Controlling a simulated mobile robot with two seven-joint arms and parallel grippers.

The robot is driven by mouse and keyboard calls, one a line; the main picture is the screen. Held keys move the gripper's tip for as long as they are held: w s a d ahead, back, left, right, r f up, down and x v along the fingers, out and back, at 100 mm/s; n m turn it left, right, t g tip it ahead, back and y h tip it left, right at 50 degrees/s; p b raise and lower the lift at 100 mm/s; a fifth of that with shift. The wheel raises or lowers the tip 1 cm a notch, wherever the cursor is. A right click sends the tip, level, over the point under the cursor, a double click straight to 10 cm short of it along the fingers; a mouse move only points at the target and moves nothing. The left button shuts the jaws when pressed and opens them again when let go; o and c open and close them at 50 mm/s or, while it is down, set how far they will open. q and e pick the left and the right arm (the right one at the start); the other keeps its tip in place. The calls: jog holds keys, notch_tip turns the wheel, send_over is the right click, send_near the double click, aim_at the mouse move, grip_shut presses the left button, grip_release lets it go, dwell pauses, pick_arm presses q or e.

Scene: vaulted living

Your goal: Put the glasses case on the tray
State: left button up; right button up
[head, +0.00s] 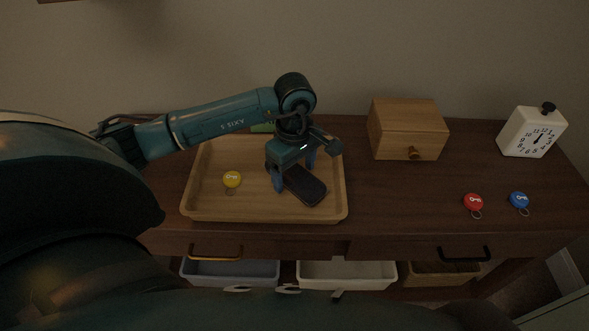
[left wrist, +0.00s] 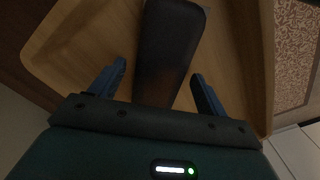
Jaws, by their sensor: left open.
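The dark glasses case (head: 306,186) lies in the wooden tray (head: 215,213), on its right side in the head view. My left gripper (head: 292,180) is over the tray at the case's upper left end, pointing down. In the left wrist view the case (left wrist: 171,45) lies between the two blue fingers of the gripper (left wrist: 160,85), with a gap on each side. The fingers are apart and hold nothing. The tray floor (left wrist: 95,45) shows around the case. My right gripper is not in view.
A yellow key tag (head: 232,179) lies in the tray's left part. A green item (head: 263,128) shows behind the tray. A wooden box (head: 408,130), a white clock (head: 531,132), a red tag (head: 473,202) and a blue tag (head: 519,200) are to the right. The table between is clear.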

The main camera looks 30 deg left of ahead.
aim_at(295, 172)
pick_arm(q)
notch_tip(295, 172, up, 12)
dwell(0.4)
jog(key=shift+f, duration=0.15)
